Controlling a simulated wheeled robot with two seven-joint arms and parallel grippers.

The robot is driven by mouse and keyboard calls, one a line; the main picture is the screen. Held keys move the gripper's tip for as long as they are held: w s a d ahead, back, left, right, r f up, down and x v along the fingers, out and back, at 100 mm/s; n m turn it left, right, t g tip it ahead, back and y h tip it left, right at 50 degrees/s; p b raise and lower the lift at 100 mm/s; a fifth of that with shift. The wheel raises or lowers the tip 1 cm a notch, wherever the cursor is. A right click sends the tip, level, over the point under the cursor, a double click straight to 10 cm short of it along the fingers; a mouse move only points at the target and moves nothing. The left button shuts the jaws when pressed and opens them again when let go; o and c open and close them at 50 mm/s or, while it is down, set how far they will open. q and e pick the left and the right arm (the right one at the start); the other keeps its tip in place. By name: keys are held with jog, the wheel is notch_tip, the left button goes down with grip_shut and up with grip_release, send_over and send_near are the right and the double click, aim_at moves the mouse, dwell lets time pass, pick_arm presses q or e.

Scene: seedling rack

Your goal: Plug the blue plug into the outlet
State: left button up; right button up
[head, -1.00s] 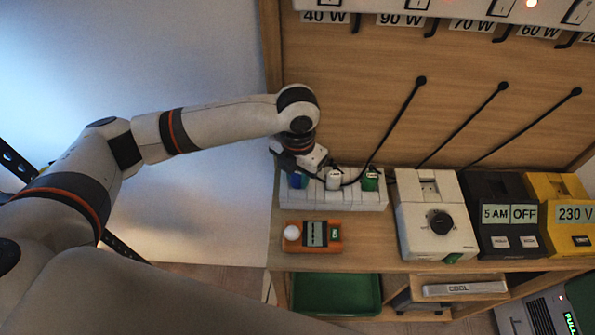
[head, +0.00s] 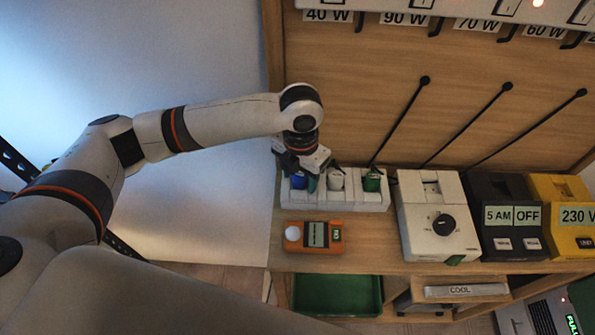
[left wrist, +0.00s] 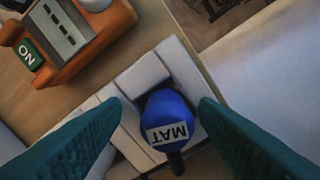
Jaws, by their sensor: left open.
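The blue plug (head: 299,181) stands at the left end of the white power strip (head: 340,199). In the left wrist view the blue plug (left wrist: 169,118) bears a MAT label and sits in a slot of the white strip (left wrist: 142,72), its cord end toward the camera. Whether it is fully seated I cannot tell. My left gripper (left wrist: 162,107) is open, with one teal finger on each side of the plug and a gap showing at the tips. My right gripper is out of view.
A white plug (head: 335,180) and a green plug (head: 371,181) stand beside it on the strip. An orange meter (head: 315,236) lies in front. A white dial box (head: 437,218), black timer (head: 507,218) and yellow 230 V box (head: 569,220) stand right.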

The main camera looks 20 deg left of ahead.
pick_arm(q)
notch_tip(320, 180, up, 12)
jog(key=b, duration=0.1)
jog(key=shift+w+a+b, duration=0.2)
jog(key=shift+a+b, duration=0.15)
jog(key=shift+f, duration=0.1)
